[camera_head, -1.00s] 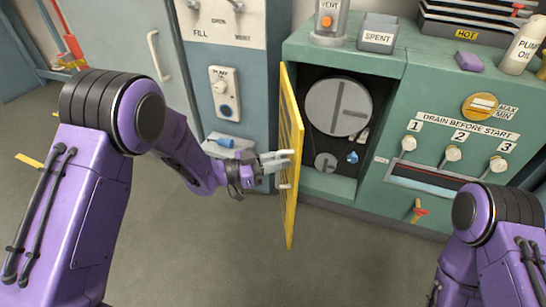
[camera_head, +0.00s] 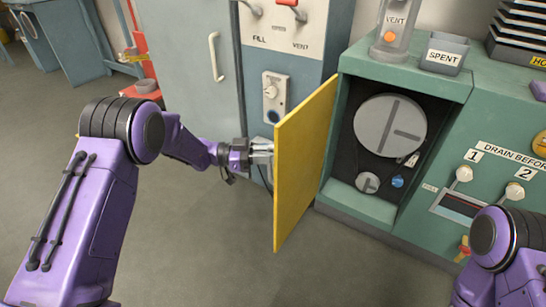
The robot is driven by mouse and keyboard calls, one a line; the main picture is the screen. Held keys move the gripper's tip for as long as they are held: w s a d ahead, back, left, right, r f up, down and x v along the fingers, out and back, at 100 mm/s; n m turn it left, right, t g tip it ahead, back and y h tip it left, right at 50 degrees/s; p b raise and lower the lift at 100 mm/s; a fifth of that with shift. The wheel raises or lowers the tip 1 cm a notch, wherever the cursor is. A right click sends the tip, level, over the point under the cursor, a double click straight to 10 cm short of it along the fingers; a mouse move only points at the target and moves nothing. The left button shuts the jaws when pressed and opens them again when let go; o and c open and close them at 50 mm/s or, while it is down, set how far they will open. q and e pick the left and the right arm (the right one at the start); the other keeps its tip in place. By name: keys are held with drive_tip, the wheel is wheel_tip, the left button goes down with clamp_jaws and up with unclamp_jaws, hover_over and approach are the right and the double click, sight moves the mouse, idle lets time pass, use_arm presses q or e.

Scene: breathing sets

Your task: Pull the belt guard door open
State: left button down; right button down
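The yellow belt guard door (camera_head: 304,165) stands swung well out from the green machine, hinged at the compartment's left side. Its flat inner face shows, and its handle side is hidden. Behind it, the open compartment shows a large grey pulley (camera_head: 390,125), a small pulley (camera_head: 367,182) and a blue knob (camera_head: 397,182). My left gripper (camera_head: 263,151) is at the door's outer side, near its free edge. Its fingertips are partly hidden by the door, so its grip does not show. My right arm is at the lower right, with its gripper out of view.
The green machine (camera_head: 440,110) carries a vent cylinder (camera_head: 394,30) and a spent bin (camera_head: 444,53). Open floor (camera_head: 200,240) lies in front and to the left.

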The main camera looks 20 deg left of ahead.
use_arm(q)
drive_tip(key=shift+r, duration=0.1)
drive_tip(key=c, duration=1.2)
unclamp_jaws()
drive_tip(key=shift+o, duration=0.2)
drive_tip(key=p+v, duration=0.1)
drive_tip(key=v, duration=0.9)
drive_tip(key=shift+a, duration=0.25)
